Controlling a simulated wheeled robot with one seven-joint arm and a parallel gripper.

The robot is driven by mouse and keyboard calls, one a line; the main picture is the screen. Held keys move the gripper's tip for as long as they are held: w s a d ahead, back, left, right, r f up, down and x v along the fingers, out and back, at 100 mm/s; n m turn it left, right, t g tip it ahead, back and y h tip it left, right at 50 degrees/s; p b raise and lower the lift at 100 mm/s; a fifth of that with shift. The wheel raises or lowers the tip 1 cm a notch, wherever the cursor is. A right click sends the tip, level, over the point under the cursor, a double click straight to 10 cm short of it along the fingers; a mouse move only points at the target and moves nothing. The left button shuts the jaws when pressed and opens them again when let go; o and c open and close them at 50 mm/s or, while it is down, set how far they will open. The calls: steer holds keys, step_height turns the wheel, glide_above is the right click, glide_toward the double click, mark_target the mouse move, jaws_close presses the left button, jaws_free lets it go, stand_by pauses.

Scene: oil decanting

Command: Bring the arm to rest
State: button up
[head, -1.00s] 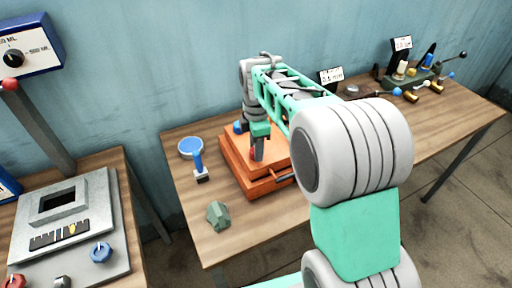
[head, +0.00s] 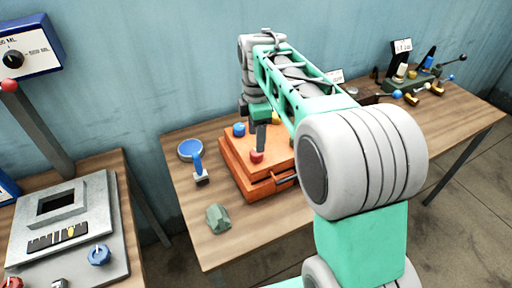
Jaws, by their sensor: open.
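My gripper (head: 260,140) is at the end of my green and grey arm, above the orange box on the wooden table. It points down and is open. It appears clear of the box's top, though the arm hides part of this area. The orange box (head: 234,168) has a red ball knob (head: 256,156), a blue ball knob (head: 239,129) and a yellow piece (head: 275,118) on top. A handle sticks out of its front. Nothing shows held between the fingers.
A grey console (head: 70,225) stands on the left table (head: 125,200). Small fittings (head: 410,85) and labels stand at the right table end. A blue wall is behind.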

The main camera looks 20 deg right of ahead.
steer(key=shift+r, duration=0.9)
steer(key=shift+s, duration=0.2)
steer(key=s+f+m+t, duration=0.1)
steer(key=s+f+m, duration=0.2)
steer(key=s+m, duration=0.5)
steer(key=s+f+m+t, duration=0.2)
steer(key=s+f+m, duration=0.1)
steer(key=s+m, duration=0.5)
steer(key=shift+s+m+t, duration=0.3)
steer(key=shift+s+m, duration=0.05)
steer(key=shift+m, duration=0.65)
steer(key=shift+a, duration=0.1)
steer(key=shift+c, duration=0.5)
